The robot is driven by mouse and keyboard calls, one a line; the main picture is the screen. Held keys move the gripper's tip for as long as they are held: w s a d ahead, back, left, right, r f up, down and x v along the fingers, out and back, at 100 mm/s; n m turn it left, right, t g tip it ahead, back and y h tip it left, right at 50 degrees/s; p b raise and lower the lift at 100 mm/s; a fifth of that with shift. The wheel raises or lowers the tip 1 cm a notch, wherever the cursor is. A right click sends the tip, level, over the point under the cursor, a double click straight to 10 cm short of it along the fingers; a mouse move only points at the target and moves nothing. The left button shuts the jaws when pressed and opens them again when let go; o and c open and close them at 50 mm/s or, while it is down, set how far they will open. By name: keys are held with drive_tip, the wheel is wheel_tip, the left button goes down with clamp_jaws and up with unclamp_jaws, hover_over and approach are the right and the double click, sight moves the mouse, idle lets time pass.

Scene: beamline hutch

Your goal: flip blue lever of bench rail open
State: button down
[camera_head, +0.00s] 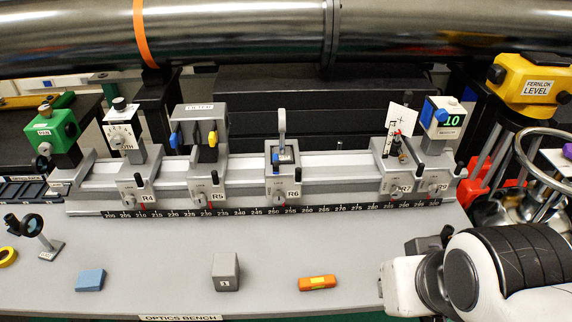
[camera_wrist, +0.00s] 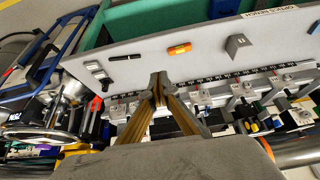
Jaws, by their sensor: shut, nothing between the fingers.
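The bench rail (camera_head: 330,183) runs across the grey bench with several carriages on it. A blue lever (camera_head: 174,141) sits on the left side of the FILTER box (camera_head: 199,117), above carriage R5; a yellow lever (camera_head: 213,138) is on its right side. Carriage R6 (camera_head: 284,186) bears an upright grey handle with a small blue part (camera_head: 284,158). I cannot tell the blue lever's exact setting. My gripper (camera_wrist: 158,78) is shut and empty in the wrist view, over the bench near the rail's right end, far from the FILTER box. Its fingertips do not show clearly in the head view.
A grey block (camera_head: 225,272), an orange piece (camera_head: 317,283) and a blue block (camera_head: 90,280) lie on the bench front. A large metal pipe (camera_head: 240,35) crosses above the rail. A yellow level (camera_head: 531,86) and a ring-shaped handwheel (camera_head: 520,150) stand at right.

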sight(275, 160)
drive_tip(key=w+a+f+g+y, duration=0.1)
drive_tip(key=w+a+f+y, duration=0.15)
drive_tip(key=w, duration=1.15)
drive_tip(key=w+a+f+g+y, duration=0.1)
drive_tip(key=w+a+y, duration=0.15)
drive_tip(key=w, duration=1.15)
drive_tip(key=w+a+r+n+t, duration=0.1)
drive_tip(key=w+a+r, duration=0.2)
drive_tip(key=w, duration=0.4)
drive_tip(key=shift+r+y, duration=0.4)
drive_tip(key=shift+r, duration=0.3)
drive_tip(key=shift+f, duration=0.1)
drive_tip(key=x, duration=1)
